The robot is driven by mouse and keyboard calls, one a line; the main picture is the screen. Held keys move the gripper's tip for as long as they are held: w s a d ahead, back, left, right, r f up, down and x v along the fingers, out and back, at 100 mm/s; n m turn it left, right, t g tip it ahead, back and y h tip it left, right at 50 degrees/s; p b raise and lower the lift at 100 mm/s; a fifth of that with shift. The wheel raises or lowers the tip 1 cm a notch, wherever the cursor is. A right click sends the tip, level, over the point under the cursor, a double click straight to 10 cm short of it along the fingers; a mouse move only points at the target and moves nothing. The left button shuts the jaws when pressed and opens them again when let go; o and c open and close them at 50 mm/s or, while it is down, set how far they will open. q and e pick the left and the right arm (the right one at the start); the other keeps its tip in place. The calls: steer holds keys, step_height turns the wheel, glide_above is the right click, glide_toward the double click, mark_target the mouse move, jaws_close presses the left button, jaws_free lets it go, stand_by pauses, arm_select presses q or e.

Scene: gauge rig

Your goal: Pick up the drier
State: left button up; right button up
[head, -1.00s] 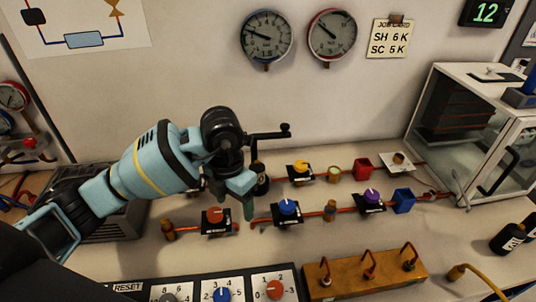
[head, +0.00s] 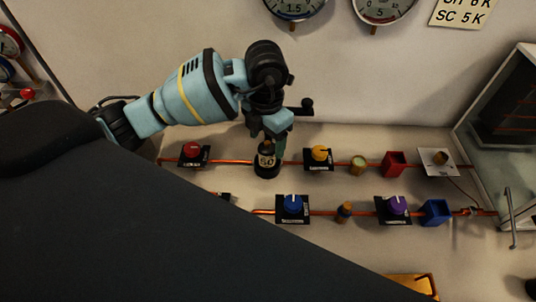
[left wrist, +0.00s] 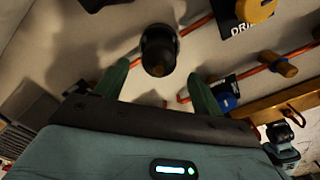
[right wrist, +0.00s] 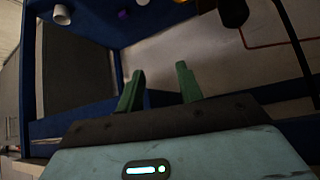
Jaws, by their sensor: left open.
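A black bottle-like cylinder (head: 266,163) with a pale label reading about 50 stands upright by the rear copper pipe. It shows from above in the left wrist view (left wrist: 158,50). My left gripper (head: 278,128) is open just above it; in the left wrist view its green fingers (left wrist: 160,86) are apart, with the cylinder between and beyond their tips. I cannot tell whether they overlap it in height. A black plate by the yellow knob (head: 319,153) carries lettering starting DRI (left wrist: 243,27). My right gripper (right wrist: 160,85) is open and empty, away from the bench pipes.
A red knob (head: 191,150) is left of the cylinder. A brass fitting (head: 358,165), red cup (head: 394,163), blue knob (head: 292,205), purple knob (head: 398,205) and blue cup (head: 435,212) stand nearby. A glass case (head: 512,140) is at right. A dark shape hides the lower left.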

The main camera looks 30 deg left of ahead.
mark_target(267, 153)
arm_select(q)
steer(key=shift+w+f, duration=0.15)
steer(key=shift+f, duration=1.45)
steer(key=shift+w+f, duration=0.1)
steer(key=shift+f, duration=1.5)
steer(key=c, duration=1.2)
step_height(267, 153, up, 10)
steer(key=shift+r, duration=0.1)
